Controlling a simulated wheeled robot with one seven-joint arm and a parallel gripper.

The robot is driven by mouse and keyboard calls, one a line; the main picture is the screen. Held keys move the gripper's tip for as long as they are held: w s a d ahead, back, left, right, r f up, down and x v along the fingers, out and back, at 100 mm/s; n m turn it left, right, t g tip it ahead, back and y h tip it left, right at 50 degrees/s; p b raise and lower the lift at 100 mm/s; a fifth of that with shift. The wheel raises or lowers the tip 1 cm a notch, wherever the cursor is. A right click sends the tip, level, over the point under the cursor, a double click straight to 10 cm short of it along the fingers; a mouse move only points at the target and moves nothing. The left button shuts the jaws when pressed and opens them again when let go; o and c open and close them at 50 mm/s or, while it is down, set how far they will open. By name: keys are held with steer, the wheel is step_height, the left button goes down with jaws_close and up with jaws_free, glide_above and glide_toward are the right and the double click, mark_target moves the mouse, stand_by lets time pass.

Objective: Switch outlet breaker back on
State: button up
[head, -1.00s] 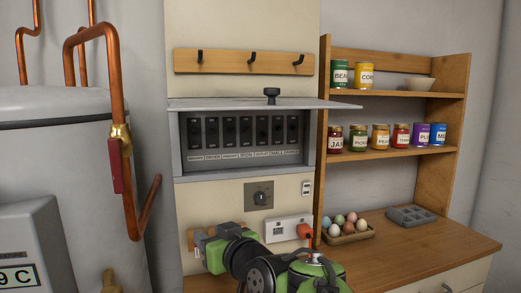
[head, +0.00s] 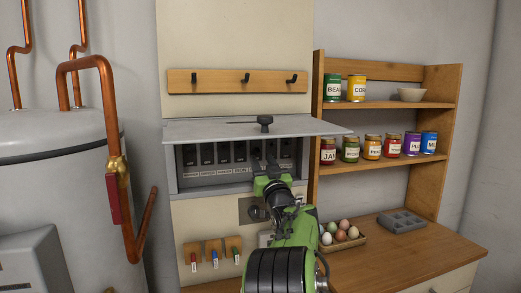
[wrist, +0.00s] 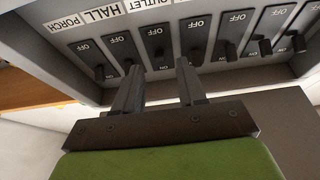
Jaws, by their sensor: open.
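The breaker panel (head: 175,182) is set in the wall, its lid (head: 210,127) raised above a row of black breakers. The outlet breaker (wrist: 157,42) is third from the left in the wrist view, under a partly cut-off OUTLET label (wrist: 157,4). Its toggle looks nearer the OFF marking than its neighbours' toggles, which sit towards ON. My gripper (wrist: 160,68) is open and empty, its fingertips just short of the row, with the outlet toggle between them in the picture. Contact cannot be told. In the head view my gripper (head: 272,172) hides part of the row.
The raised lid overhangs the row, with a knob (head: 264,123) on its front edge. A dial (head: 256,212) is below the panel, partly behind my arm. Shelves with jars (head: 372,147), an egg tray (head: 360,242) and a grey tray (head: 402,221) are at right. Copper pipes (head: 122,215) are at left.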

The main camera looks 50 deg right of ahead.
mark_target(258, 151)
steer(key=shift+p+x, duration=0.3)
steer(key=shift+x, duration=1.15)
steer(key=shift+c, duration=0.4)
jaws_close()
